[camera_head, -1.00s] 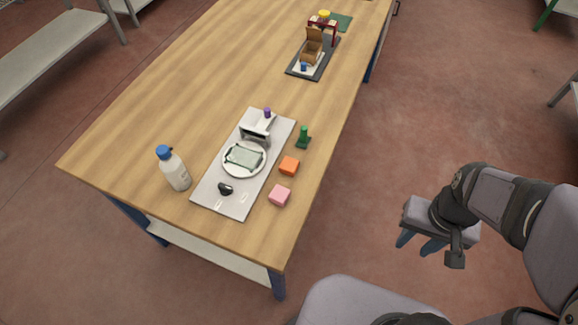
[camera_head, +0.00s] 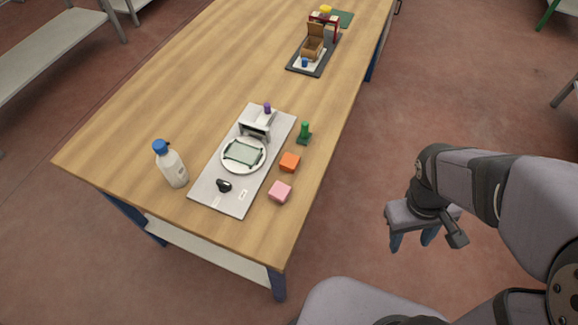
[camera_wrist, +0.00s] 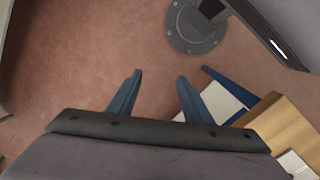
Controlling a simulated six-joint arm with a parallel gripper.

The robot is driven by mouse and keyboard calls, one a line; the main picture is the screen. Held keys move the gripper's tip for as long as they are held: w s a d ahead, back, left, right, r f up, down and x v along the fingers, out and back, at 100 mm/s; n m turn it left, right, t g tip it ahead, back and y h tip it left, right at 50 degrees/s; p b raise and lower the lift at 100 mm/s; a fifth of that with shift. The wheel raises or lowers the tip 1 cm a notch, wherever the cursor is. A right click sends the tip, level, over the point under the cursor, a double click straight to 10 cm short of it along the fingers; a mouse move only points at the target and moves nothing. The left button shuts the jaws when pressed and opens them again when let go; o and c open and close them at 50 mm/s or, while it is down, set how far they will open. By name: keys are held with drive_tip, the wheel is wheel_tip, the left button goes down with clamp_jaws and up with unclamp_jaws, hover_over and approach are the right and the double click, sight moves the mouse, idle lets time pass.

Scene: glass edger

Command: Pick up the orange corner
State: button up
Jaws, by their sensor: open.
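The orange corner (camera_head: 289,162) is a small orange block on the wooden table, just right of the grey mat and near the table's right edge. A pink block (camera_head: 280,191) lies in front of it, and a green piece with a knob (camera_head: 304,133) stands behind it. My gripper (camera_head: 411,243) is off the table to the right, above the floor, with its blue fingers pointing down. In the wrist view my gripper (camera_wrist: 157,80) is open, with nothing between the fingers. The orange corner does not show in the wrist view.
The grey mat (camera_head: 222,201) bears a white plate with a glass pane, a white machine and a black item. A bottle with a blue cap (camera_head: 171,165) stands left of it. A dark tray (camera_head: 325,64) with several items is at the table's far end.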

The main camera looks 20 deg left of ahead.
drive_tip(key=w+a+f+n+t+h+b, duration=0.25)
drive_tip(key=w+a+f+n+b, duration=0.2)
drive_tip(key=n, duration=0.55)
drive_tip(key=n+t+y+b, duration=0.4)
drive_tip(key=n+t+b, duration=0.65)
drive_tip(key=n, duration=0.95)
approach(287, 166)
drive_tip(key=shift+w+a+f+t+p, duration=0.15)
drive_tip(key=shift+w+f+t+p, duration=0.45)
drive_tip(key=shift+w+p, duration=0.25)
drive_tip(key=shift+f+p+x, duration=0.15)
drive_tip(key=shift+p+x, duration=0.05)
drive_tip(key=shift+x, duration=1.7)
drive_tip(key=shift+f+p+x, duration=0.1)
drive_tip(key=shift+p+x, duration=0.1)
drive_tip(key=shift+x, duration=1.65)
drive_tip(key=shift+s, duration=0.1)
drive_tip(key=c, duration=0.8)
